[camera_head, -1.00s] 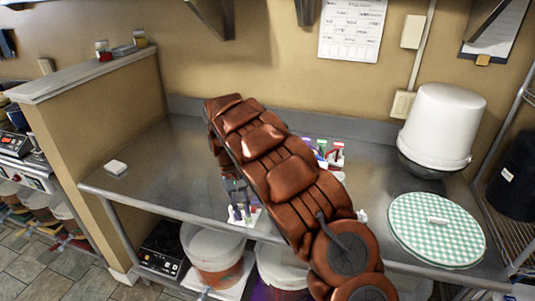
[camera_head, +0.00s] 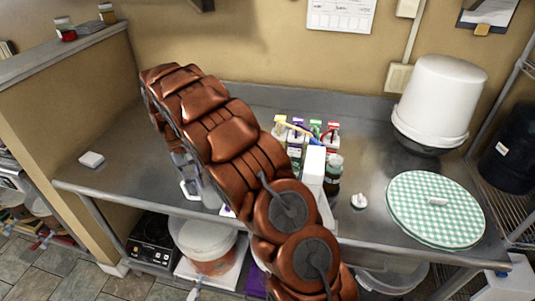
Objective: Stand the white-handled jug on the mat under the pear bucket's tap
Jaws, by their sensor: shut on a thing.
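My gripper (camera_head: 184,160) is mostly hidden behind my copper-coloured arm, at the left middle of the worktop. Just below it shows a clear jug with a white handle (camera_head: 188,189); my gripper is shut on it. The jug is partly covered by my arm, and I cannot tell whether it touches the steel worktop. Under the worktop stands a white bucket with reddish-orange contents (camera_head: 207,245) on a white base (camera_head: 222,272).
Several bottles with coloured tops (camera_head: 318,133) stand mid-worktop. A green checked round board (camera_head: 435,210) and an upturned white bucket (camera_head: 440,100) are at the right. A small white block (camera_head: 91,159) lies at the left. The left worktop is mostly clear.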

